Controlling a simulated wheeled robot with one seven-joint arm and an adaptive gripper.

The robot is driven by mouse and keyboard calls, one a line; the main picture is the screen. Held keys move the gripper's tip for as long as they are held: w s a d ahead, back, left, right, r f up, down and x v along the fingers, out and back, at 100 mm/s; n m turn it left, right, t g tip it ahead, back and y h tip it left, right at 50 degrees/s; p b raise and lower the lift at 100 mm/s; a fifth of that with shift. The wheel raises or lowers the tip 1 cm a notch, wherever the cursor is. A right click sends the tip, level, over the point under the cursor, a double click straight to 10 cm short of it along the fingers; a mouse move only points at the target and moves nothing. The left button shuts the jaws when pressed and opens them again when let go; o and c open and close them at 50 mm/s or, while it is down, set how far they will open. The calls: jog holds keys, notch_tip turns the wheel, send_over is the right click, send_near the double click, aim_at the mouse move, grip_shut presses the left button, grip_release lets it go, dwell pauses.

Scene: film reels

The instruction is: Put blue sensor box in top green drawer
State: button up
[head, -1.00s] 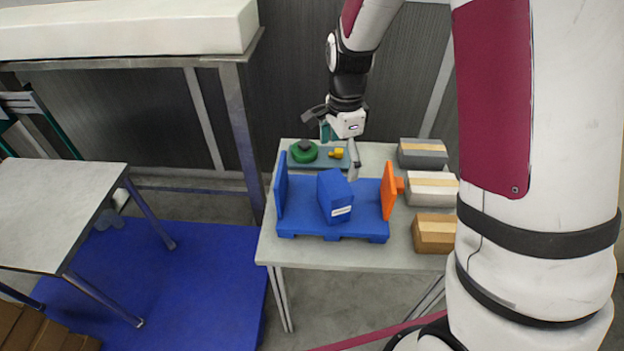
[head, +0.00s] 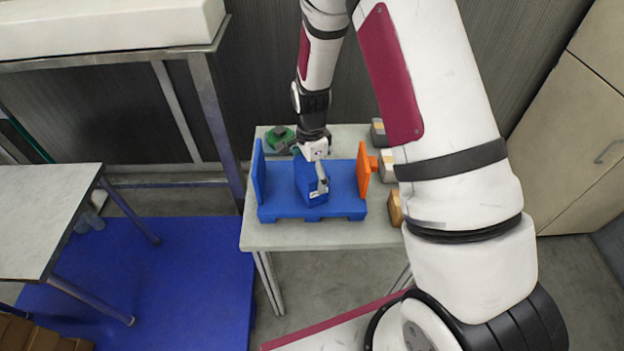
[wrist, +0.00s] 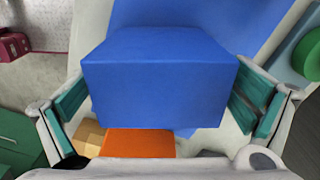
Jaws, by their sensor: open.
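The blue sensor box (head: 306,184) stands on a blue base between an upright blue plate and an orange plate in the head view. It fills the middle of the wrist view (wrist: 160,85). My gripper (head: 310,170) is at the top of the box, and its pale finger lies over the box's right side. In the wrist view my gripper (wrist: 160,103) is open, with teal-padded fingers on either side of the box and a gap on the left. A dark green surface (wrist: 20,142) shows at the lower left there; I cannot tell whether it is the green drawer.
The blue base (head: 340,208) has the orange plate (head: 363,170) at its right and the blue plate (head: 258,170) at its left. A green round object (head: 279,135) lies behind. Several boxes, one white-grey (head: 388,160), line the right, partly hidden by my arm.

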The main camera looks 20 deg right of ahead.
jog(key=shift+f, duration=1)
jog(key=c, duration=1.4)
jog(key=shift+r, duration=0.2)
